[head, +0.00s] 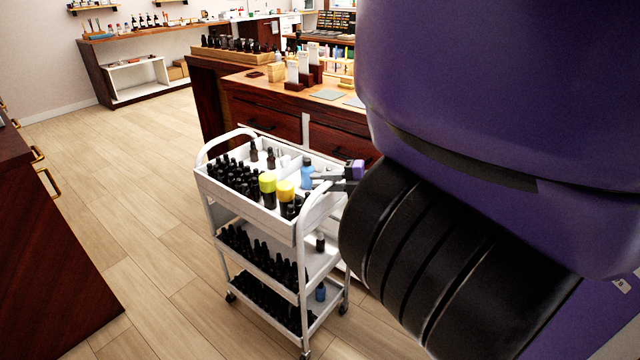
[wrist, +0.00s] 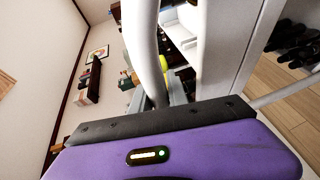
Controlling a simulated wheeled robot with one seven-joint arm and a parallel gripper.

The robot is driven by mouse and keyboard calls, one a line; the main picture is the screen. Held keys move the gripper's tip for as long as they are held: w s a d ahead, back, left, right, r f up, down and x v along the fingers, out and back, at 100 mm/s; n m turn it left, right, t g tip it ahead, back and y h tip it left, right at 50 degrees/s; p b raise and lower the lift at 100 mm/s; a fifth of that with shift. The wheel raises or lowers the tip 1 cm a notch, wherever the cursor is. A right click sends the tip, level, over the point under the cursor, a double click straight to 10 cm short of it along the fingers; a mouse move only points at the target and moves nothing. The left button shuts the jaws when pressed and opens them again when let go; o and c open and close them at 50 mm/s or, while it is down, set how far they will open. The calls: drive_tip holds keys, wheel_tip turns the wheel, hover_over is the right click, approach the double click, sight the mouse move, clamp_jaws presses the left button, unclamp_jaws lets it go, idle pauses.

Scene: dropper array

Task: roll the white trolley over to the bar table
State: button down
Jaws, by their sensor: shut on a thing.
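The white trolley (head: 243,211) stands upright on the floor in the middle of the head view, with three tiers. Its top tray and lower shelves carry many dark bottles, and two yellow-topped ones stand in the top tray. My gripper (head: 326,181) is shut on the handle (head: 309,209) at the trolley's near right end. In the wrist view the white handle tube (wrist: 143,45) runs down to my gripper (wrist: 167,96). Wooden tables stand behind the trolley; I cannot tell which is the bar table.
A wooden drawer table (head: 265,121) is close behind the trolley. A shelf counter (head: 97,74) stands at the far left wall. A dark wooden cabinet (head: 50,240) with brass handles is at left. Clear floor (head: 150,160) lies between them. My arm hides the right side.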

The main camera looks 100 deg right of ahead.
sight(335, 182)
drive_tip(key=c, duration=1.3)
unclamp_jaws()
drive_tip(key=shift+v, duration=3.85)
